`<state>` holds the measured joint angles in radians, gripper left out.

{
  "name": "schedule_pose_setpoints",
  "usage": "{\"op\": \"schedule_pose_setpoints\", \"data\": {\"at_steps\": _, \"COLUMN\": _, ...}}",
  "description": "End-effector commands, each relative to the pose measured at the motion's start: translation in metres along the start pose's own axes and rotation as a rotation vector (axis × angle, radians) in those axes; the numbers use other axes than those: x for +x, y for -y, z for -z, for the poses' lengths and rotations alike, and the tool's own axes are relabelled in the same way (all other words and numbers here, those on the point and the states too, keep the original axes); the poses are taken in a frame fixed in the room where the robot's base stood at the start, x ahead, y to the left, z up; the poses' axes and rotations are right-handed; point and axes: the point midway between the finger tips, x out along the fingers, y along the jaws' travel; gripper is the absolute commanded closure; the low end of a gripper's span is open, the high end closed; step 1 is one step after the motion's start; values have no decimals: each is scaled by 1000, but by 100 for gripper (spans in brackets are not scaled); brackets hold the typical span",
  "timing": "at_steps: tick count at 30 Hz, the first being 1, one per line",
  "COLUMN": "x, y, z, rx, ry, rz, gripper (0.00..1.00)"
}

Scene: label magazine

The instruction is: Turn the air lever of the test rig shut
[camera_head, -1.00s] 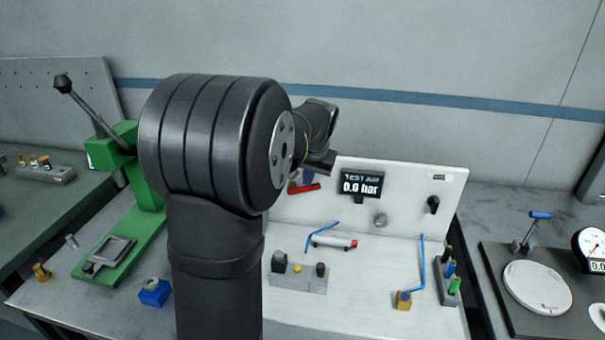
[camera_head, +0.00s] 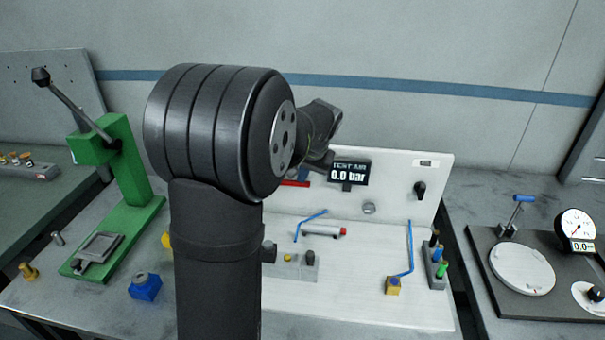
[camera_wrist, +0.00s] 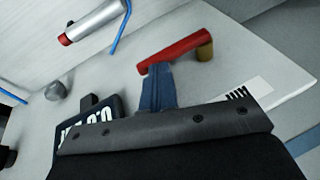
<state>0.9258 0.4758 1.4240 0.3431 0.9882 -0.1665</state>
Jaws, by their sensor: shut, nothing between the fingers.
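The air lever is a red handle (camera_wrist: 176,50) on a brass pivot (camera_wrist: 205,51), on the white panel of the test rig. In the head view the red lever (camera_head: 294,183) lies roughly level, partly hidden by my arm. In the wrist view my gripper (camera_wrist: 157,75) is shut and empty, its blue fingertips at the lever's edge near its free end, away from the pivot. I cannot tell whether they touch it. The display (camera_head: 349,173) reads TEST AIR 0.0 bar; part of it shows upside down in the wrist view (camera_wrist: 92,122).
The panel also has a black knob (camera_head: 420,190) and a round grey fitting (camera_head: 369,208). A silver cylinder with a red end (camera_head: 325,232) and blue tubes (camera_head: 410,248) are in front. A green press (camera_head: 125,170) stands left, a gauge stand (camera_head: 575,225) right.

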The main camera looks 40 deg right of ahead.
Motion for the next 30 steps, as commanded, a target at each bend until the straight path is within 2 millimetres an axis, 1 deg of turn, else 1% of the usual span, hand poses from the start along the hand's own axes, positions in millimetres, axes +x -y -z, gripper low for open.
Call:
{"op": "schedule_pose_setpoints", "data": {"at_steps": 9, "x": 0, "y": 1, "z": 0, "rx": 0, "ry": 0, "rz": 0, "gripper": 100}}
{"op": "schedule_pose_setpoints", "data": {"at_steps": 18, "x": 0, "y": 14, "z": -1, "rx": -1, "ry": 0, "rz": 0, "gripper": 100}}
{"op": "schedule_pose_setpoints", "data": {"at_steps": 22, "x": 0, "y": 16, "z": -1, "rx": 0, "ry": 0, "rz": 0, "gripper": 100}}
{"op": "schedule_pose_setpoints", "data": {"at_steps": 26, "x": -10, "y": 19, "z": 2, "rx": 0, "ry": -3, "rz": 0, "gripper": 100}}
{"op": "schedule_pose_setpoints", "data": {"at_steps": 30, "x": -33, "y": 25, "z": 9, "rx": -2, "ry": -4, "rz": 0, "gripper": 100}}
